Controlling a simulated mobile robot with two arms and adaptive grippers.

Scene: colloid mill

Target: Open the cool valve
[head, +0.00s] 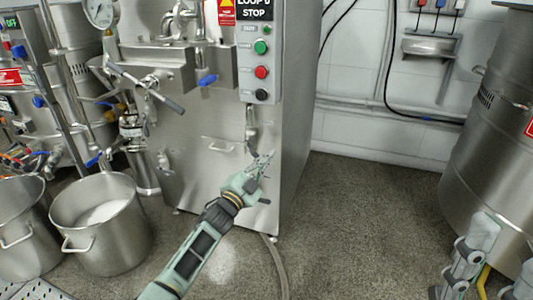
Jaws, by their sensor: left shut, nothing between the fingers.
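My left gripper (264,161) is in front of the lower part of the steel mill cabinet (215,180), near its right front edge. It is shut with nothing in it. A small valve-like fitting on a vertical pipe (251,135) is just above the gripper; I cannot tell whether they touch. Blue-handled valves show below the shelf (207,80) and at the lower left (95,160). No label tells me which one is the cool valve. Part of my right arm shows at the bottom right, but its gripper does not show.
A control panel (259,50) with green, red and black buttons is above the gripper. Two steel pots (103,240) (22,245) stand at the lower left. A large steel drum (490,150) stands at the right. The floor (350,210) between cabinet and drum is clear.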

